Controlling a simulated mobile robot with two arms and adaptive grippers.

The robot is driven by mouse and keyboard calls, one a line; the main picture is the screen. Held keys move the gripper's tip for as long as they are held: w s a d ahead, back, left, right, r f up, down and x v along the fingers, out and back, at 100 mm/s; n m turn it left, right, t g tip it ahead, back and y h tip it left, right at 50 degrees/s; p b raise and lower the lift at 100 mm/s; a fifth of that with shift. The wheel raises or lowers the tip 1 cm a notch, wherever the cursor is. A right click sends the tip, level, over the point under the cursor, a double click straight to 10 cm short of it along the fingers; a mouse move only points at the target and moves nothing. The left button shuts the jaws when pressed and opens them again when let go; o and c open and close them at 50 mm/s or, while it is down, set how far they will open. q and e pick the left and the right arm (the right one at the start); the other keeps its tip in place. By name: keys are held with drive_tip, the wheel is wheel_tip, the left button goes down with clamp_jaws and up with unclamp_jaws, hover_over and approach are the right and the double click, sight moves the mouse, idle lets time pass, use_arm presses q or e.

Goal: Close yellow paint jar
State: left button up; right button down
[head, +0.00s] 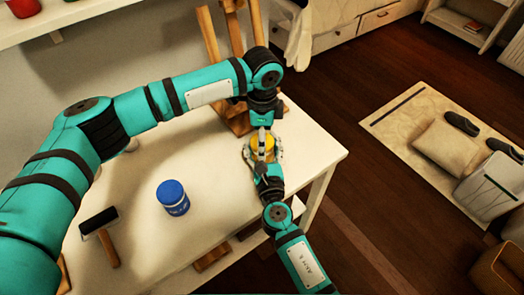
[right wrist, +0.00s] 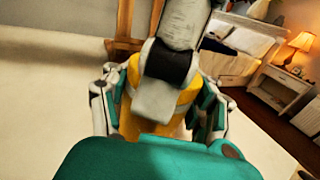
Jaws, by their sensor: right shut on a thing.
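The yellow paint jar (head: 268,145) stands near the right end of the white table. It also shows in the right wrist view (right wrist: 182,120), partly covered by the grippers. My right gripper (head: 263,158) comes from the front right and has its fingers on both sides of the jar. In the right wrist view its fingers (right wrist: 160,112) flank the yellow body. My left gripper (head: 262,128) points down from above, its tip at the top of the jar. Its fingers are too hidden to tell open from shut. The jar's rim and whether a lid sits on it are hidden.
A blue paint jar (head: 173,197) stands on the white table (head: 130,215) to the left. A black roller with a wooden handle (head: 106,240) lies at the front left. A wooden easel (head: 212,50) stands just behind the grippers. The table's right edge is close by.

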use_arm(q)
drive_tip(key=shift+r, duration=2.25)
wheel_tip(320, 180, up, 4)
drive_tip(key=n, duration=0.3)
drive_tip(key=shift+f, duration=0.2)
drive_tip(key=shift+c, duration=0.2)
drive_tip(key=shift+f, duration=4.05)
